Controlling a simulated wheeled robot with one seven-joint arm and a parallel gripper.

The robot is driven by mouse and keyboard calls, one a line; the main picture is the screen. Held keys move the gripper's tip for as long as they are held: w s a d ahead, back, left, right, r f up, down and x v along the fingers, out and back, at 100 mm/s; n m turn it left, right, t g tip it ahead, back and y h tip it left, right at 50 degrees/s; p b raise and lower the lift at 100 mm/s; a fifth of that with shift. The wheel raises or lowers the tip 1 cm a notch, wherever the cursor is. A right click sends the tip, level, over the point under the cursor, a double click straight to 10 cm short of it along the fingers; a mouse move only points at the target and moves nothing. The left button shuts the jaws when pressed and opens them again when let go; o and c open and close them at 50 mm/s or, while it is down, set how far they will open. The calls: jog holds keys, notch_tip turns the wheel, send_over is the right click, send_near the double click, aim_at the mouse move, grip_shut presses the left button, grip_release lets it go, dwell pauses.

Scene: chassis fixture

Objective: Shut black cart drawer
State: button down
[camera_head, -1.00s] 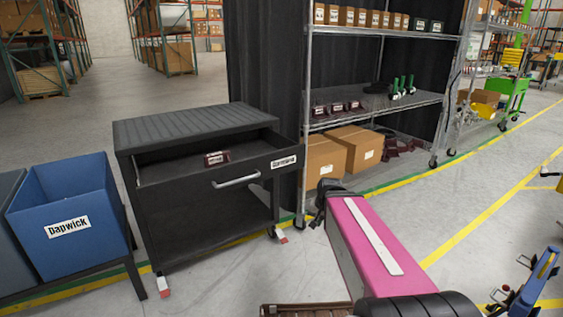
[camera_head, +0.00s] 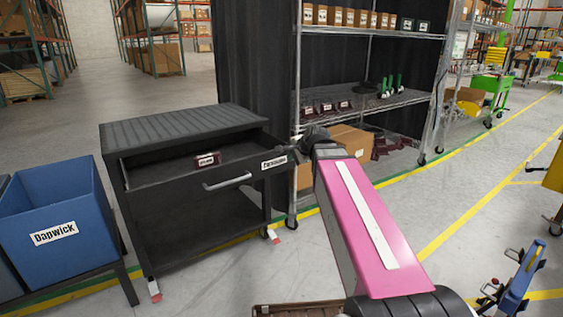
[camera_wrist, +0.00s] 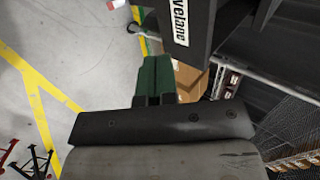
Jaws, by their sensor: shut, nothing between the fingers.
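The black cart (camera_head: 180,122) stands at the left, its ribbed top level. Its drawer (camera_head: 190,185) is pulled out, with a silver handle (camera_head: 228,181) and a white label at the front's right end. A small dark red labelled box lies inside (camera_head: 207,159). My arm reaches forward to the right end of the drawer front. My gripper shows in the wrist view (camera_wrist: 156,62), its green fingers shut and empty, close to the labelled drawer front (camera_wrist: 188,28). I cannot tell whether they touch it. In the head view the fingertips are not clear.
A blue bin (camera_head: 60,235) stands left of the cart. A wire shelf rack (camera_head: 370,109) with boxes stands right behind the cart, close to my arm. A blue wheeled item (camera_head: 520,280) is at the lower right. Grey floor is open at the right.

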aim_at(273, 164)
jog(key=x, duration=0.7)
jog(key=w+r+x, duration=0.1)
jog(key=x, duration=0.3)
jog(key=shift+w+a+f, duration=0.1)
jog(key=shift+w+a, duration=0.2)
jog(key=shift+a, duration=0.05)
jog(key=shift+w+a, duration=0.4)
jog(key=shift+w, duration=0.15)
jog(key=w+a, duration=0.5)
jog(key=w, duration=0.3)
jog(key=w+a, duration=0.5)
jog(key=w, duration=0.4)
jog(key=w+a, duration=0.5)
jog(key=w, duration=0.3)
jog(key=shift+w+a, duration=0.25)
jog(key=shift+a, duration=0.05)
jog(key=shift+w, duration=0.1)
